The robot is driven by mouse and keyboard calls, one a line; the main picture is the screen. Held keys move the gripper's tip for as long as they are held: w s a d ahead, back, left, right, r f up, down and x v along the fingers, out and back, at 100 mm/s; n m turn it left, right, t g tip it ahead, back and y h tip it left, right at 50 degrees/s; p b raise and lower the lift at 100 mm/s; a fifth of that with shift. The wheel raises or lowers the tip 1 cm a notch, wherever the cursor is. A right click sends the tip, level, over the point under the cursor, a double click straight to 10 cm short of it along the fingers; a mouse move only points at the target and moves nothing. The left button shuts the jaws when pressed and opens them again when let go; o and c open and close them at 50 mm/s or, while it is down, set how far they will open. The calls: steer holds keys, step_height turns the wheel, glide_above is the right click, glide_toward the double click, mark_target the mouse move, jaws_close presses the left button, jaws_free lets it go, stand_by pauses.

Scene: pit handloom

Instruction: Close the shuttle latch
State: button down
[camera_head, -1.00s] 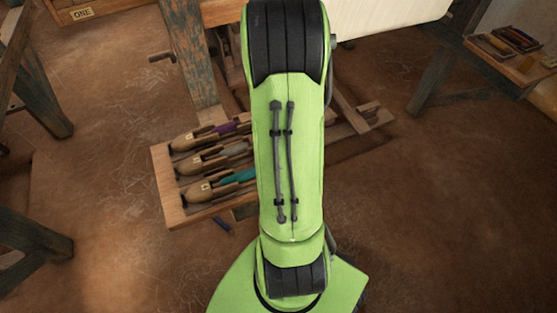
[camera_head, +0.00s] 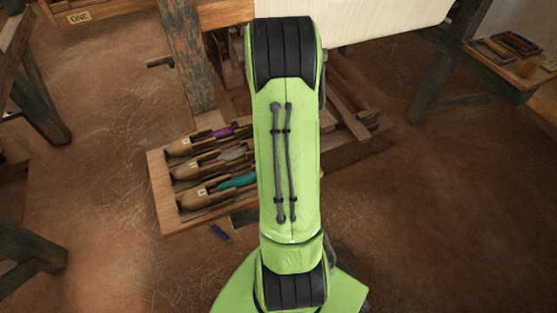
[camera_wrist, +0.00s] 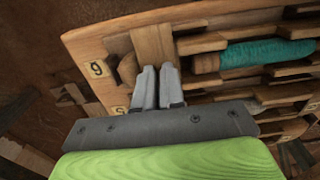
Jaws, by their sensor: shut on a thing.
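In the wrist view, my gripper (camera_wrist: 157,70) has its two grey fingers close together at a pale wooden piece (camera_wrist: 151,43), which looks like the latch. It is shut on this piece; the fingers cover its lower end. A teal wound bobbin (camera_wrist: 265,53) lies to the right in the shuttle. In the head view, my green arm hides the gripper and latch. The teal-threaded shuttle (camera_head: 203,194) is nearest in the row.
The shuttles lie on a wooden tray (camera_head: 165,209), with a grey-threaded and a purple-threaded one farther back. A worn loom post (camera_head: 187,60) stands behind it. Side benches stand left and right. Open earthen floor (camera_head: 105,200) lies left of the tray.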

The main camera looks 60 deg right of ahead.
steer(key=shift+m, duration=0.4)
steer(key=m, duration=0.3)
steer(key=shift+a+m, duration=0.1)
steer(key=shift+m, duration=0.3)
steer(key=m, duration=0.5)
steer(key=shift+w+m, duration=0.15)
steer(key=shift+m, duration=0.15)
steer(key=m, duration=0.4)
steer(key=shift+w+m, duration=0.1)
steer(key=shift+m, duration=1.9)
steer(key=c, duration=1.5)
jaws_free()
